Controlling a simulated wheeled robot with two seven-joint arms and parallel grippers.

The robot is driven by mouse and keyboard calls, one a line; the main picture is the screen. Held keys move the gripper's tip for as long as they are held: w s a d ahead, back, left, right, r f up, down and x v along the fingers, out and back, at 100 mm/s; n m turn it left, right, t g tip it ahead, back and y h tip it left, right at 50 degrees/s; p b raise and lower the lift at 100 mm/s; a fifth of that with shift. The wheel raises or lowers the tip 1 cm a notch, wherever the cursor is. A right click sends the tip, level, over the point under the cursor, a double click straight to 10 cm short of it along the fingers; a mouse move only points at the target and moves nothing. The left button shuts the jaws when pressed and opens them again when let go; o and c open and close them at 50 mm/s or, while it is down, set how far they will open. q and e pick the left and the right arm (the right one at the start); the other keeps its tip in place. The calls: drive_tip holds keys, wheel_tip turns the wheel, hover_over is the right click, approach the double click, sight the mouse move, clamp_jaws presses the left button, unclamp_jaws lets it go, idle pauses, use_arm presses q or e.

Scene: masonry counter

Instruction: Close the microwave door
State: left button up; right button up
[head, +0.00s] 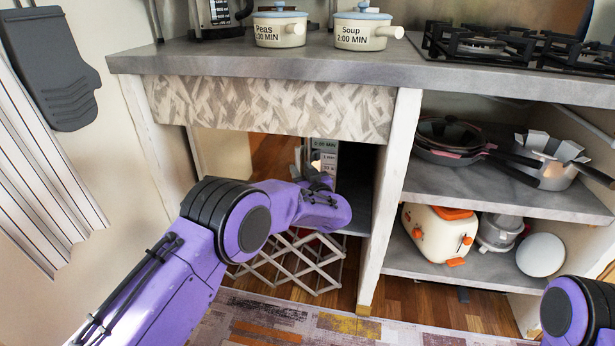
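The microwave is in the shaded compartment under the counter, and only part of it shows. Its light control panel (325,157), with time labels, is visible beside my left gripper. I cannot clearly make out the door or its angle; my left arm covers much of the opening. My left gripper (312,170) reaches into the compartment, close in front of the panel. Its fingers are small and dark, and I cannot tell whether they are open or touch anything. Only a part of my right arm shows at the lower right; the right gripper is out of view.
A white post (390,190) bounds the compartment on the right. Beyond it are shelves with pans (447,135) and a white-and-orange toaster (438,232). A folding lattice rack (298,262) stands below. Two labelled pots (281,30) (361,32) sit on the counter (215,56).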

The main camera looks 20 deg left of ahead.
use_arm(q)
drive_tip(key=p+v, duration=0.1)
drive_tip(key=v, duration=0.7)
drive_tip(key=shift+s+r+p, duration=0.2)
drive_tip(key=shift+s+p, duration=0.1)
drive_tip(key=shift+p, duration=0.1)
drive_tip(key=shift+d, duration=0.1)
